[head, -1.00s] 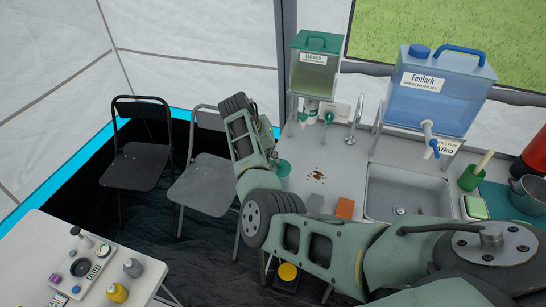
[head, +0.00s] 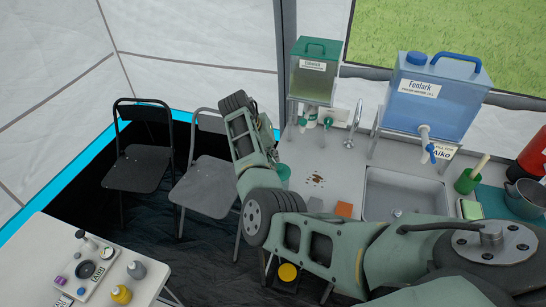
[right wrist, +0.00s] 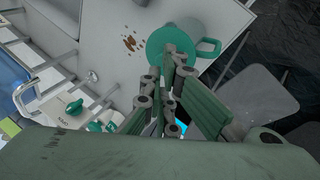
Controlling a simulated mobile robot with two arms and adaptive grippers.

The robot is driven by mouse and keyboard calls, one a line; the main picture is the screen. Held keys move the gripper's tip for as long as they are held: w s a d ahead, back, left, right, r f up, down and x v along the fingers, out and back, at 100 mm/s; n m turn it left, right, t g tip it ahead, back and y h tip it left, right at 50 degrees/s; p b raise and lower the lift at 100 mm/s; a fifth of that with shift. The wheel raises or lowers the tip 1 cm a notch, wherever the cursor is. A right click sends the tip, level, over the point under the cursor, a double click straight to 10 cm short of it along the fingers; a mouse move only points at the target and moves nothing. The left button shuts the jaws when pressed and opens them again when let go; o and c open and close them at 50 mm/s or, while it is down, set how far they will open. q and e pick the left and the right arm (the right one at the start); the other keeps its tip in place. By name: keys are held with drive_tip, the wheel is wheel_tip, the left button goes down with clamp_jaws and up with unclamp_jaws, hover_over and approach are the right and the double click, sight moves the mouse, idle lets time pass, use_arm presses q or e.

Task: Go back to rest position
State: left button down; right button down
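My right gripper (head: 262,150) is at the end of my right arm, which reaches in from the right in the head view. The gripper is beside the left edge of the sink counter. A green mug (head: 284,172) stands on the counter close to it, partly hidden by the gripper. In the right wrist view the gripper fingers (right wrist: 172,80) overlap in front of the mug (right wrist: 196,36). I cannot tell whether the fingers touch the mug or how far apart they are. My left gripper is not in view.
The counter (head: 333,165) holds a sink (head: 390,190), a green tank (head: 315,80), a blue water container (head: 435,100) and an orange block (head: 344,210). Two folding chairs (head: 137,170) (head: 207,185) stand left of my right gripper. A white table (head: 38,235) with bottles is at lower left.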

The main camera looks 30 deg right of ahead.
drive_tip(key=shift+r+p, duration=0.3)
drive_tip(key=shift+r, duration=1.7)
